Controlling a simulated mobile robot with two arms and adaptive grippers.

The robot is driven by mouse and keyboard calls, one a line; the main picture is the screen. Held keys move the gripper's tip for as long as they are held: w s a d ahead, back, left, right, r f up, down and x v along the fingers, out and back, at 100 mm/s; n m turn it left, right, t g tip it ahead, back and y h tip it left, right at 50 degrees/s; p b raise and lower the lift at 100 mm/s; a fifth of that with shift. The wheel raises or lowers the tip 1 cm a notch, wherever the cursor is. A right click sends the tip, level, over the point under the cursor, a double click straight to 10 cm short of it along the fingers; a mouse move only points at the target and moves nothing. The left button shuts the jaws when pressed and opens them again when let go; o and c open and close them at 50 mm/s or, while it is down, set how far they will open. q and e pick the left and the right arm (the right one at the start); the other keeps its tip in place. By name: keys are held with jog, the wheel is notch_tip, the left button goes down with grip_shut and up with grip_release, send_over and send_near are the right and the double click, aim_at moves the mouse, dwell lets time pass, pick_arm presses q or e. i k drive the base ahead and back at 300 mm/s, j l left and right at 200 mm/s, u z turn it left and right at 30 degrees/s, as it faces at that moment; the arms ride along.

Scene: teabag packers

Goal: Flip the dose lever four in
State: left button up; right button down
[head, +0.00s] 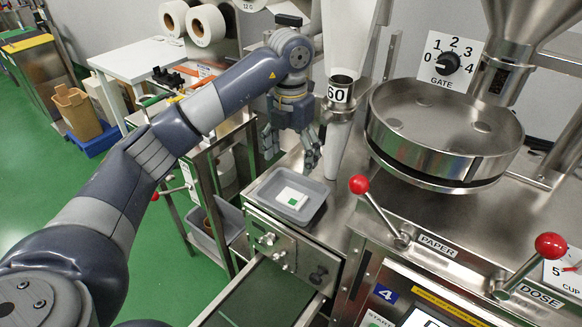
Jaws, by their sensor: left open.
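The dose lever (525,268) is at the right of the head view. Its red ball is up and to the right of its pivot, beside the DOSE label, on the machine with the blue 4 plate (385,293). My left gripper (290,155) points down, open and empty, above and behind a small grey tray, well to the left of the dose lever. My right gripper is not in view.
The paper lever (380,210), also red-balled, stands left of the dose lever. The grey tray (317,211) holds a white packet with a green mark. A round steel pan (440,156) overhangs behind the levers.

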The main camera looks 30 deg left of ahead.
aim_at(550, 246)
jog(key=k+l, duration=1.6)
jog(key=l, duration=0.25)
